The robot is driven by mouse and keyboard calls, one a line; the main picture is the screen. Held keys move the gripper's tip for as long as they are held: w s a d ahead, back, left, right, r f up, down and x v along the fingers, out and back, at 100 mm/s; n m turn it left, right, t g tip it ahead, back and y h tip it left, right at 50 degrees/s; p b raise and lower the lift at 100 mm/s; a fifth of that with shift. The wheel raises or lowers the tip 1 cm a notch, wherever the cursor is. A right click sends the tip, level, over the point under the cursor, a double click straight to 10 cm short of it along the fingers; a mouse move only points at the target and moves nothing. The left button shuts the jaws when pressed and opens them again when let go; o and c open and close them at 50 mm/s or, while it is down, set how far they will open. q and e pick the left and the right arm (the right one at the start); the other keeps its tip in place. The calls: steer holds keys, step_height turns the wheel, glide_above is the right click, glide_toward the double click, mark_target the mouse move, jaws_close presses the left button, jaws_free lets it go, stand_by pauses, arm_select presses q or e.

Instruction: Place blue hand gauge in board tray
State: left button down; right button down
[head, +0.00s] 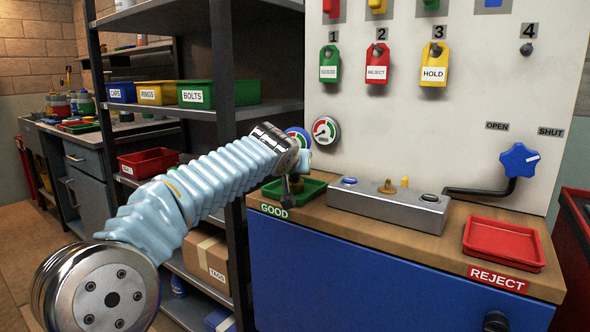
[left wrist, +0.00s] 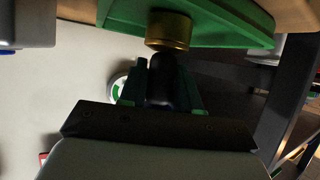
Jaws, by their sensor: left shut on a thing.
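The blue-rimmed hand gauge (head: 300,135) shows its dial partly behind the silver end of my left arm. My left gripper (left wrist: 162,85) is shut on the gauge, with its green fingers on either side of a dark stem. A brass end (left wrist: 168,30) sits at the tip of that stem, close to the green tray (left wrist: 225,18); I cannot tell if they touch. In the head view, the green tray (head: 312,190), labelled GOOD, lies on the bench below the gripper. My right gripper is not in view.
A grey block (head: 385,208) with several fittings stands right of the green tray. Beyond are a black pipe with a blue knob (head: 519,160) and an empty red REJECT tray (head: 503,243). A fixed gauge (head: 326,130) is on the white board (head: 460,80). Metal shelving (head: 226,80) stands at left.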

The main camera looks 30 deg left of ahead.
arm_select(q)
steer(key=shift+f, duration=0.1)
steer(key=c, duration=0.8)
jaws_free()
steer(key=shift+r, duration=0.2)
steer(key=b+v, duration=0.1)
steer(key=v, duration=1.1)
